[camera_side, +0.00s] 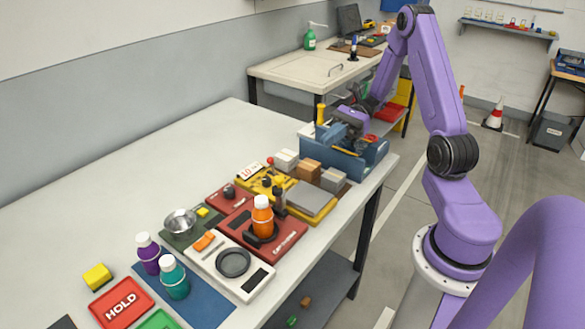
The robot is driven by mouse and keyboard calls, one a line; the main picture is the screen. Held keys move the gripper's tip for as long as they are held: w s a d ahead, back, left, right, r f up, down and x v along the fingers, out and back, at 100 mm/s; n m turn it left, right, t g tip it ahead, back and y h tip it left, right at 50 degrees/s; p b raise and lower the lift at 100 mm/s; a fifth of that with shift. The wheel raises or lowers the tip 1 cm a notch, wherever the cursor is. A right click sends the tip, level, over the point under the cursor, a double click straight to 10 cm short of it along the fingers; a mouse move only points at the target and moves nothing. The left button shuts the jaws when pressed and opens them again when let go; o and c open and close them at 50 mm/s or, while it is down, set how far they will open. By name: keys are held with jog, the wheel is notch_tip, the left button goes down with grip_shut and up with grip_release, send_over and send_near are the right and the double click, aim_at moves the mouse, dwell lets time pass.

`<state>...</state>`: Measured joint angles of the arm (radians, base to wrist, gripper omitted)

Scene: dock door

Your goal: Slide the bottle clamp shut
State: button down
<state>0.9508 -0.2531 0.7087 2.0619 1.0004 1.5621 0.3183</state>
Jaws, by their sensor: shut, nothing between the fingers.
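An orange bottle (262,219) with a white cap stands upright on a red plate (289,243) with partly readable white lettering. Dark clamp parts (261,239) sit around its foot, and a dark upright post (279,202) stands just behind it. The picture is too small to tell how far apart the clamp's parts are. My gripper (338,130) is shut and empty, low over the blue bin-like fixture (348,160) at the far end of the bench. It is well apart from the bottle and clamp. Its fingertips are partly lost among the fixture's parts.
Between my gripper and the bottle lie a yellow fixture (325,212), grey and brown boxes (308,170). In front are a white scale (259,281), a purple bottle (148,254), a teal bottle (174,279) and a red HOLD tray (122,302). The bench's left side is clear.

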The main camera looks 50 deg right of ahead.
send_over(279, 200)
jog(key=d, duration=0.5)
jog(key=f, duration=0.3)
jog(key=shift+s+a, duration=0.15)
jog(key=shift+s, duration=0.05)
jog(key=shift+a+r, duration=0.1)
jog(key=shift+a, duration=1.7)
